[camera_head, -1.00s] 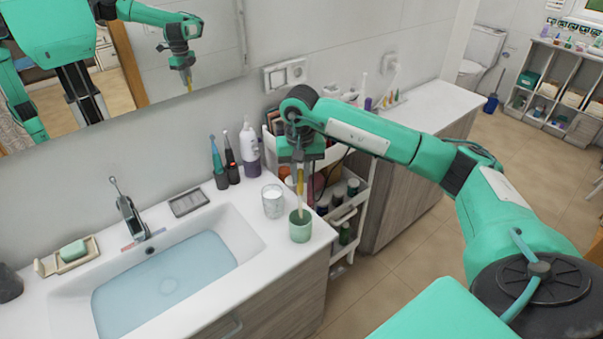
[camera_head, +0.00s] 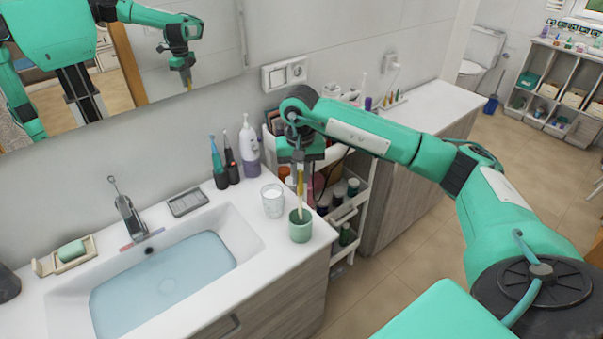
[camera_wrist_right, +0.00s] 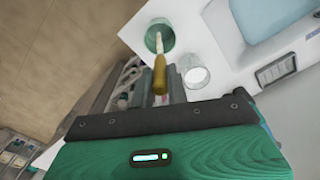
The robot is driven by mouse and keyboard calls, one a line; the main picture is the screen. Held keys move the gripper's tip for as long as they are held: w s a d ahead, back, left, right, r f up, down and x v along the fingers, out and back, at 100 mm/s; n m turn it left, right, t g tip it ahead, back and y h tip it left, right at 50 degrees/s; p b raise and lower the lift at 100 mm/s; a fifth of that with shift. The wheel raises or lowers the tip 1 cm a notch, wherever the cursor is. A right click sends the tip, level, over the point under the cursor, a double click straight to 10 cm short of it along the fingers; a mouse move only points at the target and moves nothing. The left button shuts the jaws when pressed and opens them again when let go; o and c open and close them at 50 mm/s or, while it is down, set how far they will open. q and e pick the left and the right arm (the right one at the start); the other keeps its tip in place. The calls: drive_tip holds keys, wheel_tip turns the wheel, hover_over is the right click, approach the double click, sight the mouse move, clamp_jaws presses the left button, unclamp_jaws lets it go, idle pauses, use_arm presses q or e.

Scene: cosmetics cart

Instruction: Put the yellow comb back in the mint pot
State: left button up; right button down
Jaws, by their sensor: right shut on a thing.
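The mint pot (camera_head: 300,228) stands upright near the right front corner of the white sink counter; it also shows in the right wrist view (camera_wrist_right: 151,40). My right gripper (camera_head: 300,164) is above the pot, pointing down, shut on the yellow comb (camera_head: 301,181). The comb hangs nearly upright, and its pale lower part reaches down to the pot's mouth. In the right wrist view the yellow part (camera_wrist_right: 160,76) shows below the pale part, which overlaps the pot's opening. How deep the tip sits inside is hard to tell. My left gripper is not directly in view.
A clear glass (camera_head: 272,201) stands close to the left of the pot. Two dark-based toothbrushes (camera_head: 230,163) and a white-and-purple bottle (camera_head: 249,149) stand behind. The water-filled sink (camera_head: 165,275) is left; a white shelf cart (camera_head: 350,205) is right.

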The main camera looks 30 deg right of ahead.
sight(300, 195)
drive_tip(key=shift+f+b, duration=2.2)
drive_tip(key=shift+f, duration=0.35)
idle(0.4)
drive_tip(key=c, duration=0.8)
unclamp_jaws()
drive_tip(key=shift+r+p, duration=1.95)
drive_tip(key=shift+r, duration=3.1)
